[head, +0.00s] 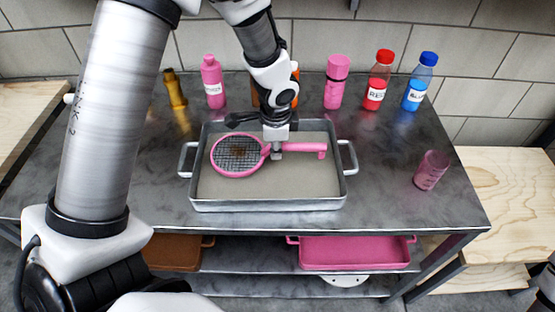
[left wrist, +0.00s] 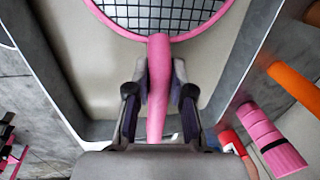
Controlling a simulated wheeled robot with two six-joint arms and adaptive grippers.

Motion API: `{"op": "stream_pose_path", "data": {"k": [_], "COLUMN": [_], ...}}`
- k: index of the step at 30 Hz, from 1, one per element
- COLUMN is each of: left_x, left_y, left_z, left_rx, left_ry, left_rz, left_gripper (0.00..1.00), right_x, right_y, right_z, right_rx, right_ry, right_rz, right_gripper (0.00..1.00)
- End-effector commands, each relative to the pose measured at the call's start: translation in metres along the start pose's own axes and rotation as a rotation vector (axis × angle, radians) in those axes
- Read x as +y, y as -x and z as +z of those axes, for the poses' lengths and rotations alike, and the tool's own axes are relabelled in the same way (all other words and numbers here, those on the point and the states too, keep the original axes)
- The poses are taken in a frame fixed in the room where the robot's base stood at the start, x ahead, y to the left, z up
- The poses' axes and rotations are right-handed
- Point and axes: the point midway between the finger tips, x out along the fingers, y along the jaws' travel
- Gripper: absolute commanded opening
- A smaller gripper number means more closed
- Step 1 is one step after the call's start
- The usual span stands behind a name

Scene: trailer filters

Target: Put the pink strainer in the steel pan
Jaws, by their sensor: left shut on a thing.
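The pink strainer (head: 238,156) has a round dark mesh and a pink handle. It lies level within the outline of the steel pan (head: 268,204), whose side handles show left and right. Whether the strainer touches the pan floor I cannot tell. My left gripper (head: 277,153) is shut on the strainer's handle from above. In the left wrist view the handle of the strainer (left wrist: 158,60) runs between the fingers of the left gripper (left wrist: 159,98), with the pan wall (left wrist: 52,72) beyond. My right gripper is not in view.
Along the back stand a gold bottle (head: 175,90), pink bottles (head: 213,82) (head: 336,82), a red bottle (head: 378,80) and a blue bottle (head: 419,82). A pink cup (head: 431,170) stands right. A pink tray (head: 355,253) sits on the shelf below. The tabletop's right front is clear.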

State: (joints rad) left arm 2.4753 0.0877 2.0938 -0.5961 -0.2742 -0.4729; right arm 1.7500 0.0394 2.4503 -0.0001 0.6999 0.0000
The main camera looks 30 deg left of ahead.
Motion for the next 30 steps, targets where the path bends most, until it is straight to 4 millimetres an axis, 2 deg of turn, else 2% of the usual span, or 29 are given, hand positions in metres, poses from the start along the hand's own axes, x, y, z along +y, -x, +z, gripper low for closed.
{"op": "stream_pose_path", "data": {"k": [7, 18, 19, 20, 21, 30], "left_x": [0.007, 0.008, 0.007, 0.007, 0.007, 0.007], "left_y": [-0.043, -0.047, -0.046, -0.045, -0.045, -0.042], "left_z": [0.000, 0.000, 0.000, 0.000, 0.000, 0.000], "left_rx": [0.000, 0.001, 0.001, 0.001, 0.001, 0.001], "left_ry": [0.000, 0.001, 0.001, 0.001, 0.001, 0.001], "left_rz": [0.000, -0.001, -0.001, -0.001, -0.001, -0.001], "left_gripper": [0.00, 0.00, 0.32, 0.43, 0.47, 0.47], "right_x": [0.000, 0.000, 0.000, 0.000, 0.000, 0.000], "right_y": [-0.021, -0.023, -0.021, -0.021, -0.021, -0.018], "right_z": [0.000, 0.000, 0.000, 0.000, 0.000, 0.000], "right_rx": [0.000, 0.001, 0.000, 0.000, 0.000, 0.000], "right_ry": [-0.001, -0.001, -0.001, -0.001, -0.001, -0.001], "right_rz": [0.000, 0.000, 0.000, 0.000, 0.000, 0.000], "right_gripper": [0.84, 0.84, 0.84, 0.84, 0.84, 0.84]}}
